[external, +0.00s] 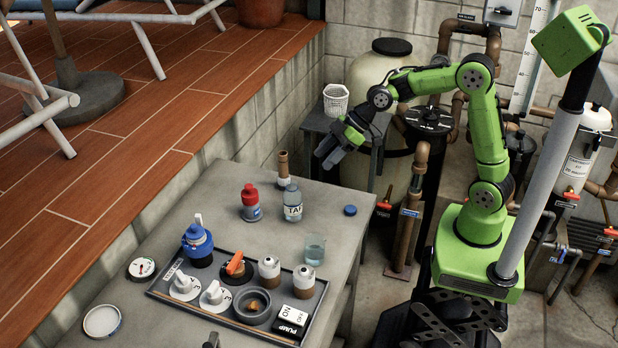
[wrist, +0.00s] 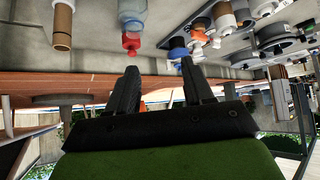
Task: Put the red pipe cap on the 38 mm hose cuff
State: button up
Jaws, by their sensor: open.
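A red-topped piece with a blue band (external: 250,203) stands upright on the grey table, left of the clear bottle. Its red part also shows in the wrist view (wrist: 131,42); I cannot tell whether this is the pipe cap. No marking reads 38 mm, so I cannot tell which piece is the hose cuff. A brown upright tube (external: 283,165) stands at the table's back edge and shows at the wrist view's upper left (wrist: 62,28). My gripper (external: 328,155) is open and empty, above and right of the tube, apart from everything. Its two fingers (wrist: 161,82) show in the wrist view.
A clear labelled bottle (external: 292,206), a glass beaker (external: 315,249) and a blue cap (external: 350,210) stand nearby. A dark tray (external: 172,296) of knobs, fittings and a switch fills the front. A blue jug-like piece (external: 198,243) stands at the tray's back left. The table's left back is bare.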

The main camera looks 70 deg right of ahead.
jog(key=s+d+r+m+h, duration=0.1)
jog(key=s+d+m+h, duration=0.1)
jog(key=s, duration=1.2)
jog(key=s+d+r+m+g+h, duration=0.1)
jog(key=s+d+m+h, duration=0.2)
jog(key=s, duration=1.2)
jog(key=d+m, duration=0.2)
jog(key=m, duration=0.1)
